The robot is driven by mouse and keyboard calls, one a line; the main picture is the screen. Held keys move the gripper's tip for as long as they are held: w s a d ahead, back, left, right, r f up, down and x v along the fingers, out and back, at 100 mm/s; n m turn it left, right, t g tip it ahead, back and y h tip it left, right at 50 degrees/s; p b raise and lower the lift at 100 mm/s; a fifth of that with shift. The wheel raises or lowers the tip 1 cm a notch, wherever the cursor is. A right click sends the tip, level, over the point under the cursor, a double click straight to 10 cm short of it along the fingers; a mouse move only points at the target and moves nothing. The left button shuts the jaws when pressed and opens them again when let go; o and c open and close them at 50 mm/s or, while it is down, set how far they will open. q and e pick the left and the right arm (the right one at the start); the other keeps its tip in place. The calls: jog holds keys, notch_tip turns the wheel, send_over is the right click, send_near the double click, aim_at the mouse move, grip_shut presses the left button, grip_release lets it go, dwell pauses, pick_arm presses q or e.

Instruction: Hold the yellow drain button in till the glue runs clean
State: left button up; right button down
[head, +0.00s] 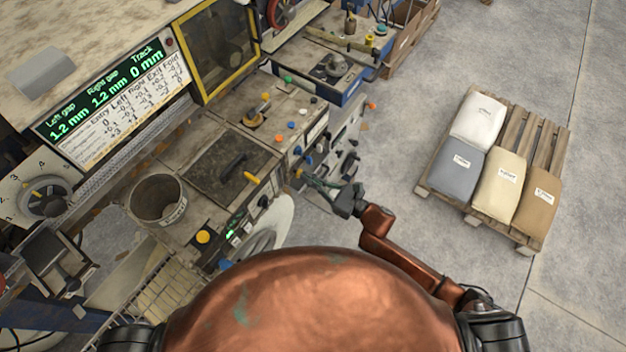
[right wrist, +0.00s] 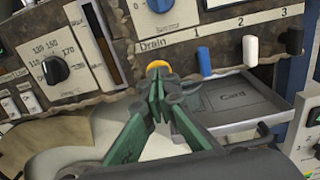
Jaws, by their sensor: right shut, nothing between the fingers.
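In the head view the right gripper (head: 312,184) reaches the machine's front side from the right. No running glue can be made out. My left gripper is not in view.
Blue (right wrist: 205,61), white (right wrist: 250,50) and black (right wrist: 294,40) levers stand right of the button under 1, 2, 3. A black dial (right wrist: 55,69) is left. A grey plate (right wrist: 225,103) lies below. A pallet (head: 436,178) with sacks stands on the floor at right.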

jog(key=shift+b+x, duration=0.55)
jog(key=shift+x, duration=0.3)
dwell(4.7)
dwell(0.4)
jog(key=b+v, duration=0.1)
jog(key=v, duration=1.3)
